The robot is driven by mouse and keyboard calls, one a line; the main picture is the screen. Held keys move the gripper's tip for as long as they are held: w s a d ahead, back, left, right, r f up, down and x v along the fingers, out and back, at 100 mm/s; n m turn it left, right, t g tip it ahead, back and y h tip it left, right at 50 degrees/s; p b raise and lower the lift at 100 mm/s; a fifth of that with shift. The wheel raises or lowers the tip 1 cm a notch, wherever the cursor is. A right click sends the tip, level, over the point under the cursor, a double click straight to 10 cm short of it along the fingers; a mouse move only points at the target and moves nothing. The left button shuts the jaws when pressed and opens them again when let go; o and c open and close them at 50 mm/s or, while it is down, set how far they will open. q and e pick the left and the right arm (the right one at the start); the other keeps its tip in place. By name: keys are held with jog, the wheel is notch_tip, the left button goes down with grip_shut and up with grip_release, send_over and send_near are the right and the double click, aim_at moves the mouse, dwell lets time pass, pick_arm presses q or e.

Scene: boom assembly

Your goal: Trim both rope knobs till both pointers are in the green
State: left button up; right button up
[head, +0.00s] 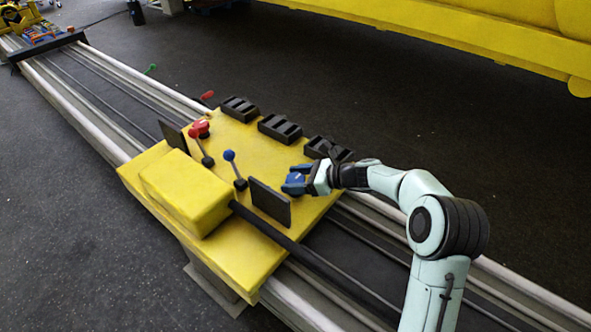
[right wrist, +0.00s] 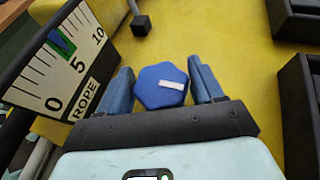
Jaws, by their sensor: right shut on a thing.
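A yellow console (head: 245,262) straddles the rails. My right gripper (head: 296,184) is at its right part, shut on a blue knob. In the right wrist view the blue knob (right wrist: 150,92), with a white line on its top, sits between the two blue fingers. Beside it stands a gauge (right wrist: 68,62) marked ROPE, 0 to 10, with a green band near 5. A dark blue mark lies at the green band, but I cannot tell the pointer's exact place. A red knob (head: 198,128) is farther left, near another dark gauge panel (head: 173,135), whose face is hidden. My left gripper is out of view.
A blue-topped lever (head: 230,157) and a red-topped lever stand on the console. Several black trays (head: 279,128) line its far edge. A yellow block (head: 185,193) and a black bar (head: 290,245) lie on the near side.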

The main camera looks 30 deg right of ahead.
dwell(0.3)
jog(key=o, duration=1)
jog(key=shift+c, duration=0.2)
jog(key=v, duration=1.3)
jog(key=shift+d, duration=0.25)
